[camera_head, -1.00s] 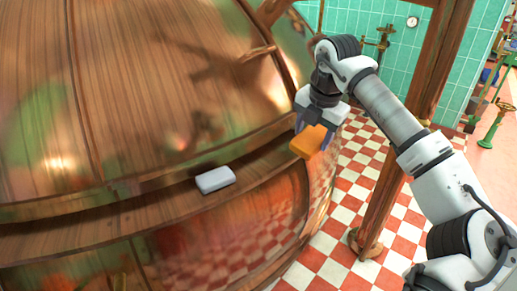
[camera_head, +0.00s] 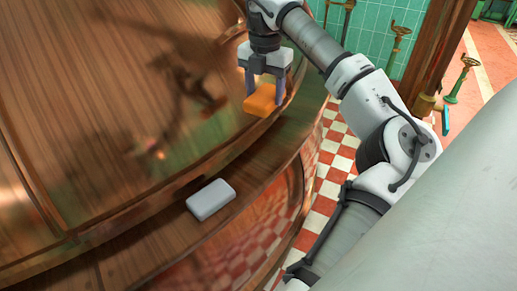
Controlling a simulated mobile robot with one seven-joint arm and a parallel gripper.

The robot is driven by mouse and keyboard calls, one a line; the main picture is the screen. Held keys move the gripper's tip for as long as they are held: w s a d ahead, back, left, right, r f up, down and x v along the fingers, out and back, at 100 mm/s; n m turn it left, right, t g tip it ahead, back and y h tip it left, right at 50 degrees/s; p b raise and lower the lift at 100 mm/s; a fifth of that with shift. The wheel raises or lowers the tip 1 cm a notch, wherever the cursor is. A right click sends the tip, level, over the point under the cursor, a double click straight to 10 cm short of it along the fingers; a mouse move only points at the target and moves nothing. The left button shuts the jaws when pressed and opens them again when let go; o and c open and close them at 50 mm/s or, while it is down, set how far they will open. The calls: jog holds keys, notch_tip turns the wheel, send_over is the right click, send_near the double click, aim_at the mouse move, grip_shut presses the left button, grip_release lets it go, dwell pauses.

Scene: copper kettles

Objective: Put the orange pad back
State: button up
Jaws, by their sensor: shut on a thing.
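The orange pad (camera_head: 260,99) is a small block held between the two fingers of my gripper (camera_head: 264,92). My gripper points downward and is shut on it. The pad hangs in front of the copper kettle's curved wall, above and to the right of the wooden ledge (camera_head: 150,227). I see no contact between the pad and the ledge. A white-grey pad (camera_head: 211,200) lies on the ledge, below and left of my gripper, apart from the orange pad.
The large copper kettle (camera_head: 90,110) fills the left side. A brown post (camera_head: 436,60) with a valve stands at the right. The red and white checkered floor (camera_head: 335,155) lies below. The ledge has bare room on both sides of the white-grey pad.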

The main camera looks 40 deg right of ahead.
notch_tip(320, 180, down, 18)
jog(key=shift+s+f+p, duration=0.1)
jog(key=shift+f+p, duration=0.05)
jog(key=shift+p, duration=0.4)
jog(key=o, duration=0.9)
notch_tip(320, 180, up, 12)
jog(key=shift+b, duration=0.4)
